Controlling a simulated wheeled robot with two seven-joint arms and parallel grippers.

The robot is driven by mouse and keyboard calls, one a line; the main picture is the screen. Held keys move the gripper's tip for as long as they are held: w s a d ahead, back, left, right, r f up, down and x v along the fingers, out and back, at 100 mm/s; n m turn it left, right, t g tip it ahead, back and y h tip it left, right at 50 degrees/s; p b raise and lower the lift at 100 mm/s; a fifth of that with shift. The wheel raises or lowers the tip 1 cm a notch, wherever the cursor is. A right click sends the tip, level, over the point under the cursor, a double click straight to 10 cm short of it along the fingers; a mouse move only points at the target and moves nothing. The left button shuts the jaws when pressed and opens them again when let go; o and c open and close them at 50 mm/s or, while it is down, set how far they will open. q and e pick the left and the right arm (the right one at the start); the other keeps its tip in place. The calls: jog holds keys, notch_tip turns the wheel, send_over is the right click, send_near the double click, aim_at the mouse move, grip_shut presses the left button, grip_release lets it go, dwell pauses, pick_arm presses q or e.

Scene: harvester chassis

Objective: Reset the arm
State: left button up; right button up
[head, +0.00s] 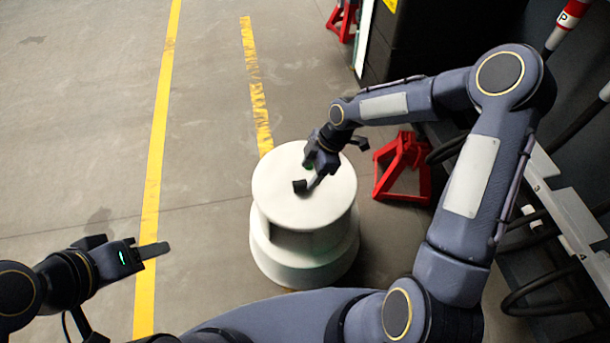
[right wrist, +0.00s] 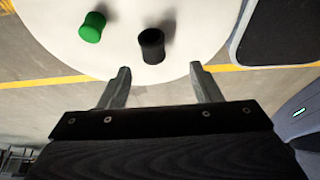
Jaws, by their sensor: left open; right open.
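My right gripper (head: 335,163) is over the round white stand (head: 305,211) in the head view. In the right wrist view its two fingers (right wrist: 162,86) are apart with nothing between them. A black cylinder (right wrist: 151,46) and a green cylinder (right wrist: 91,27) stand on the white top beyond the fingertips. In the head view the black cylinder (head: 299,186) is beside the gripper, and the green one (head: 308,164) is mostly hidden by it. My left gripper (head: 138,249) is open and empty over the floor at the lower left.
A red jack stand (head: 404,166) is on the floor right of the white stand, and another red stand (head: 342,20) is at the top. Dark machinery with a grey rail and hoses (head: 560,220) fills the right side. The floor at left, with yellow lines (head: 160,130), is clear.

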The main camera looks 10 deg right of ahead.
jog(key=shift+v, duration=1.1)
jog(key=s+d+r+m+t+h, duration=0.1)
jog(key=s+d+r+m, duration=0.35)
jog(key=s+r, duration=0.2)
jog(key=s+d+r+m+t+h, duration=0.1)
jog(key=s+d+r+m+t, duration=0.15)
jog(key=s+r+m, duration=0.4)
jog(key=s+r+m+t+y, duration=0.1)
jog(key=s+r+m, duration=0.2)
jog(key=s+m, duration=0.15)
jog(key=s+r+m+t, duration=0.1)
jog(key=s+r+m, duration=0.1)
jog(key=s+m, duration=0.3)
notch_tip(320, 180, up, 26)
jog(key=s+p, duration=0.1)
jog(key=p, duration=2.5)
jog(key=shift+d+n, duration=0.2)
jog(key=shift+n, duration=0.25)
